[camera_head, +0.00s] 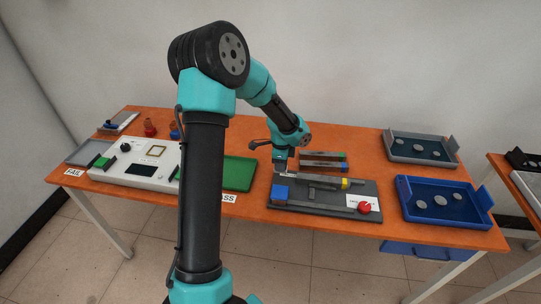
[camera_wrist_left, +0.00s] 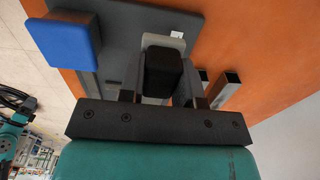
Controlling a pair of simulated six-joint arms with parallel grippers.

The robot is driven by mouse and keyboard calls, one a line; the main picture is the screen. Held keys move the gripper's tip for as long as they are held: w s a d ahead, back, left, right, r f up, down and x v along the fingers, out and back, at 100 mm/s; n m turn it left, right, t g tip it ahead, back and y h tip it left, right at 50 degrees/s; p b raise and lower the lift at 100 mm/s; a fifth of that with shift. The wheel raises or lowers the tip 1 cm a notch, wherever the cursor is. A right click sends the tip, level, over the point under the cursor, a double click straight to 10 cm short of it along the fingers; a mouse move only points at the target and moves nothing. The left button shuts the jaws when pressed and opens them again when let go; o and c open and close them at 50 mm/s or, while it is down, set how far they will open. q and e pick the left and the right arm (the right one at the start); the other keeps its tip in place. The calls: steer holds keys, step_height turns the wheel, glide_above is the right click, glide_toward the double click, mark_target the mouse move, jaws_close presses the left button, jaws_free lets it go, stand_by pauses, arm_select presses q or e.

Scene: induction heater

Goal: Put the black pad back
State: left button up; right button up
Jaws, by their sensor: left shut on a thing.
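My left gripper (camera_head: 282,166) points down over the back left of a dark grey fixture plate (camera_head: 320,207). In the left wrist view its jaws (camera_wrist_left: 163,88) are shut on the black pad (camera_wrist_left: 163,72), a small dark block with rounded edges. A light grey piece (camera_wrist_left: 155,40) shows just beyond the pad; I cannot tell whether they touch. In the head view the pad is not clear behind the gripper. A blue block (camera_head: 281,192) stands on the fixture's left end, and shows beside the pad in the wrist view (camera_wrist_left: 65,40). My right gripper is not in view.
The fixture bears a grey bar with a yellow part (camera_head: 345,184) and a red knob (camera_head: 365,208). Bars with coloured ends (camera_head: 325,166) lie behind. Grey (camera_head: 391,148) and blue (camera_head: 409,205) trays are right.

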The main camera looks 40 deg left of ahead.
arm_select(q)
steer(key=s+a, duration=0.1)
steer(key=s+a+f, duration=0.1)
steer(key=shift+s+a, duration=0.25)
steer(key=shift+s, duration=0.15)
glide_above(270, 154)
steer(key=shift+s+f, duration=0.1)
steer(key=shift+f, duration=0.7)
steer(key=shift+f, duration=1.75)
steer(key=shift+f, duration=0.15)
steer(key=o, duration=0.9)
